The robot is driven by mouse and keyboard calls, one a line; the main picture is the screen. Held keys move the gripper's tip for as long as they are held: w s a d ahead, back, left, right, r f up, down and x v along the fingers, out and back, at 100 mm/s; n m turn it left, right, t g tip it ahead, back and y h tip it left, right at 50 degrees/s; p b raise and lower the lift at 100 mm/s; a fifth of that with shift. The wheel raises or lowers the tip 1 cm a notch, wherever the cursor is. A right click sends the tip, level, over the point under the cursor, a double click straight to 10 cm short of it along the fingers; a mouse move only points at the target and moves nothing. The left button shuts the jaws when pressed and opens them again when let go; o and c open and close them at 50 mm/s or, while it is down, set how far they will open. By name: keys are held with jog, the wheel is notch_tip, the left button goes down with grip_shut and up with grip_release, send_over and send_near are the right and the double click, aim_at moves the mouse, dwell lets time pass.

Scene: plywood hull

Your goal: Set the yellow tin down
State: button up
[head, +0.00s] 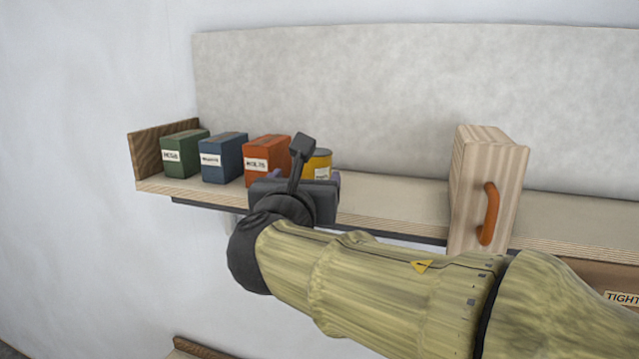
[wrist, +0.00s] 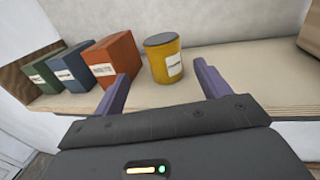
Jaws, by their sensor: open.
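The yellow tin (wrist: 163,57) stands upright on the shelf in the wrist view, with a dark lid and a white label. It stands just right of the orange box (wrist: 118,58), with at most a narrow gap. In the head view the tin (head: 319,163) is partly hidden behind my gripper (head: 295,183). In the wrist view my gripper (wrist: 160,90) is open, with one purple finger on each side in front of the tin. The fingers are apart from the tin, and nothing is held between them.
A blue box (head: 224,157) and a green box (head: 185,154) stand left of the orange box on the plywood shelf (head: 385,203). A wooden block with an orange handle (head: 489,213) stands further right. The shelf between tin and block is clear. A wall rises behind.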

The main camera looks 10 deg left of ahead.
jog(key=s, duration=0.2)
jog(key=shift+s+d+b, duration=0.3)
jog(key=shift+s+b, duration=0.05)
jog(key=shift+s, duration=0.05)
jog(key=shift+w+d, duration=0.1)
jog(key=shift+w, duration=0.25)
jog(key=shift+s+a, duration=0.25)
jog(key=shift+s, duration=0.15)
jog(key=shift+w+d, duration=0.2)
dwell(0.6)
